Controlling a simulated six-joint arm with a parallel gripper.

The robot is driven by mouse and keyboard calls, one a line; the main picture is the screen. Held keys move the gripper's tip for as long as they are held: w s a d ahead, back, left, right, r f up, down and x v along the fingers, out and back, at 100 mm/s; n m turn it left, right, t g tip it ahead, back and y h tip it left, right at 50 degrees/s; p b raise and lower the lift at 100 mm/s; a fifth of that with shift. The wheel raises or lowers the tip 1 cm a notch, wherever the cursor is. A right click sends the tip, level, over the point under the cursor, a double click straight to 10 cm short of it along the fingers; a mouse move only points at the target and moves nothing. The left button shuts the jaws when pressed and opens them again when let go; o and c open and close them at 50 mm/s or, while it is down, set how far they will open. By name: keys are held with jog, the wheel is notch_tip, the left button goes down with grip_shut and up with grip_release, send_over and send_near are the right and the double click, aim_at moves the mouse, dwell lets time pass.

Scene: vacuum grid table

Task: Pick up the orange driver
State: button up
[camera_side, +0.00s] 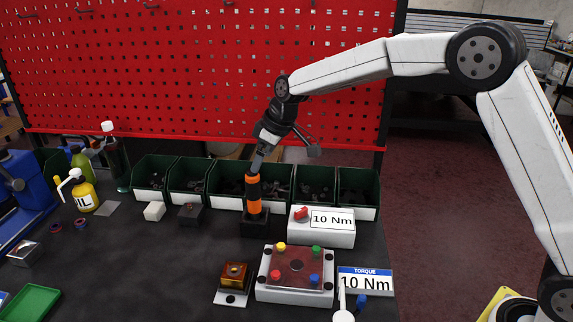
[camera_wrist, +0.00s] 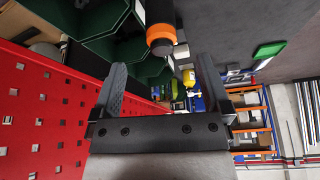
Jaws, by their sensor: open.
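The orange driver (camera_side: 254,195) stands upright in a black holder (camera_side: 255,224) on the dark table, with an orange grip and black bands. My gripper (camera_side: 257,164) is tilted just above the driver's top end in the side view. In the wrist view, the driver (camera_wrist: 160,30) shows its black and orange end at the top centre, beyond the two fingertips. My gripper (camera_wrist: 160,66) is open there, with nothing between its fingers. In the side view, I cannot tell whether a finger touches the driver's top.
Green bins (camera_side: 188,188) line up behind the driver. A white box (camera_side: 321,232) reading 10 Nm stands right of the holder. A white fixture (camera_side: 294,293) with coloured knobs is in front. A red pegboard (camera_side: 200,80) rises behind.

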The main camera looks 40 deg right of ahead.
aim_at(252, 178)
jog(key=shift+x, duration=3.95)
jog(key=shift+w+a+r, duration=0.1)
jog(key=shift+w+a, duration=0.05)
grip_shut()
